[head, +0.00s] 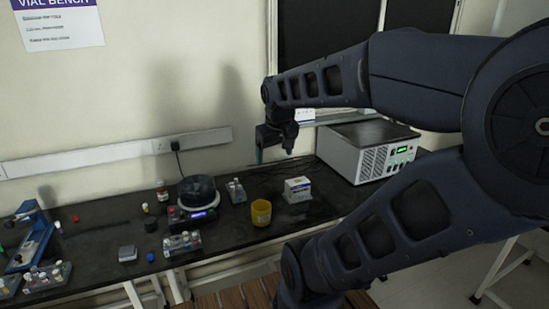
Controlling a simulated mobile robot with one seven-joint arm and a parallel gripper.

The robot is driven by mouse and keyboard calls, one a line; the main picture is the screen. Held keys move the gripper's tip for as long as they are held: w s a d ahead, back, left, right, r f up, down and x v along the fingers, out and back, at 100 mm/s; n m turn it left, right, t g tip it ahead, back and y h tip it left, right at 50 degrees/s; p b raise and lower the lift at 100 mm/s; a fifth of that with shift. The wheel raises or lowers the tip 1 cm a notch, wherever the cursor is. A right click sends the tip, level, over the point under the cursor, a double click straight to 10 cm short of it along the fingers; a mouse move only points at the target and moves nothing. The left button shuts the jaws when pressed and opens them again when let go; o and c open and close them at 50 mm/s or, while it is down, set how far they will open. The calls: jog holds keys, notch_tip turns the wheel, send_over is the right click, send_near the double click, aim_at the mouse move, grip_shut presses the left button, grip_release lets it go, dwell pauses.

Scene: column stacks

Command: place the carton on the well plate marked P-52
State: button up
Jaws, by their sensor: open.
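A white carton (297,187) with a printed side stands upright on the dark bench, right of the yellow cup. My gripper (274,154) is open and empty, above and a little left of the carton, apart from it. One fingertip looks teal. A small grey block (127,253) lies on the bench at the front left; I cannot tell whether it is a well plate. No P-52 marking can be read in this view.
A yellow cup (261,212) stands left of the carton. A dark round device with a lit display (199,215), vial racks (182,243) and a blue stand (33,238) are further left. A grey instrument (367,150) stands at right. The bench's front edge near the cup is clear.

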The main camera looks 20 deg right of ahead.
jog(key=shift+s+a+m+y, duration=0.2)
jog(key=shift+s+a+m, duration=0.15)
jog(key=shift+s, duration=0.45)
jog(key=shift+s+a+m+y, duration=0.25)
jog(key=shift+s+a, duration=0.15)
jog(key=shift+s, duration=0.35)
